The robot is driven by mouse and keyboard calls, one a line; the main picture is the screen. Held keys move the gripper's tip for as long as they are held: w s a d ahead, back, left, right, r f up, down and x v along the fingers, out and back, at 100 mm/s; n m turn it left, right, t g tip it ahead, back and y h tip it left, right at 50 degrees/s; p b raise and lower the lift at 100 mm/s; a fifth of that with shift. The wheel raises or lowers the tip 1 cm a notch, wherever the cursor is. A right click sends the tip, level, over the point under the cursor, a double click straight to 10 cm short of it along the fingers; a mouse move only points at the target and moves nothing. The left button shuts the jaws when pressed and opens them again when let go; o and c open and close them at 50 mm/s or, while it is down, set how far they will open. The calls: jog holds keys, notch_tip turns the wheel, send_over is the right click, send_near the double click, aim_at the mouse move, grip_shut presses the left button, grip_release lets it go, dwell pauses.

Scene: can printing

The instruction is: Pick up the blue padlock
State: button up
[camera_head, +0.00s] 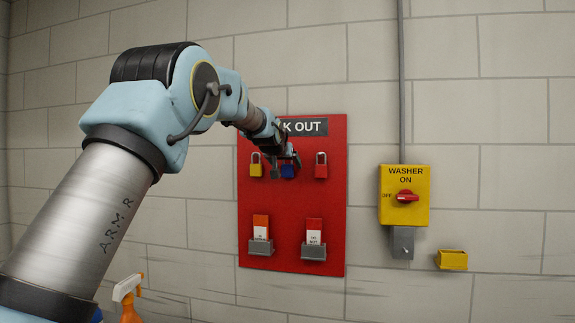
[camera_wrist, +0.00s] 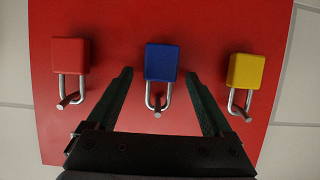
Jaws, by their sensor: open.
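The blue padlock (camera_wrist: 161,62) hangs by its silver shackle from a peg on the red lockout board (camera_head: 265,205). In the wrist view it sits between and a little beyond the tips of my open gripper (camera_wrist: 163,73), with a finger on either side of it. No contact between the fingers and the padlock shows. In the head view the blue padlock (camera_head: 288,171) is partly hidden behind my gripper (camera_head: 285,162).
A red padlock (camera_wrist: 70,55) and a yellow padlock (camera_wrist: 245,71) hang on either side. Tag holders (camera_head: 313,253) are lower on the board. A yellow washer switch box (camera_head: 404,215) and a small yellow box (camera_head: 451,260) are at right. A spray bottle (camera_head: 130,300) stands at lower left.

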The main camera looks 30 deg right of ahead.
jog(key=shift+d, duration=0.1)
grip_shut()
dwell(0.7)
